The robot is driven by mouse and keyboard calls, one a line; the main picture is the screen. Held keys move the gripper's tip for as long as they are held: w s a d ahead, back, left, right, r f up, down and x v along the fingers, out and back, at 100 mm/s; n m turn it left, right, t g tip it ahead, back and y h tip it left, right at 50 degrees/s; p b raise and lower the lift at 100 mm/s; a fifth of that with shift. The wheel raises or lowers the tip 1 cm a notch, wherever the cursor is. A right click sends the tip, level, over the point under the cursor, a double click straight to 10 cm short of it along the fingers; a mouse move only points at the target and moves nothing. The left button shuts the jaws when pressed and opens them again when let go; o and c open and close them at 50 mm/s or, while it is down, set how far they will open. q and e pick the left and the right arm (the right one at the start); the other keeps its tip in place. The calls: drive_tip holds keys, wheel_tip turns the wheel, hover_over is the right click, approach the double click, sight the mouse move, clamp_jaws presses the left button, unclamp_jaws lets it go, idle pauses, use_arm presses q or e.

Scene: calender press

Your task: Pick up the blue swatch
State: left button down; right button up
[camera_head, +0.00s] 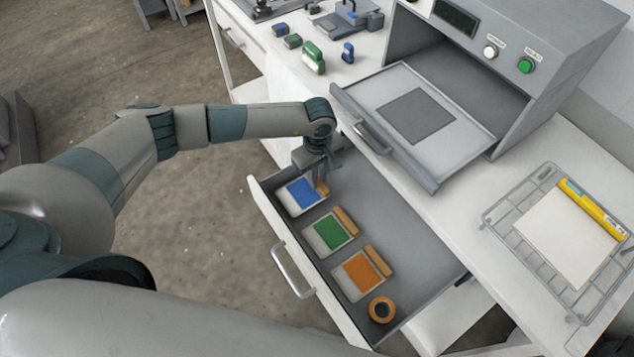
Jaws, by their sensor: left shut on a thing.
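The blue swatch (303,195) is a light card with a blue square in the open drawer (400,215), at its far left end. My left gripper (318,182) reaches down into the drawer at the swatch's upper right edge, by a small wooden block. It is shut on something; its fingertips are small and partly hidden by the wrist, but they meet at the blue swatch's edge. A green swatch (331,233) and an orange swatch (358,276) lie in a row nearer, each with a wooden block at its right edge. My right gripper is not in view.
An orange tape roll (382,310) lies at the drawer's near end. The press (520,60) has its tray (465,142) pulled out above the drawer, close to my left wrist. A wire rack (500,235) with a white sheet stands right. Small blue and green items sit on the back counter.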

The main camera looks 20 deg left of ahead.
use_arm(q)
wheel_tip(320, 180, up, 6)
drive_tip(key=b, duration=0.2)
drive_tip(key=shift+r+b, duration=0.2)
drive_tip(key=shift+b, duration=0.15)
drive_tip(key=shift+r, duration=0.65)
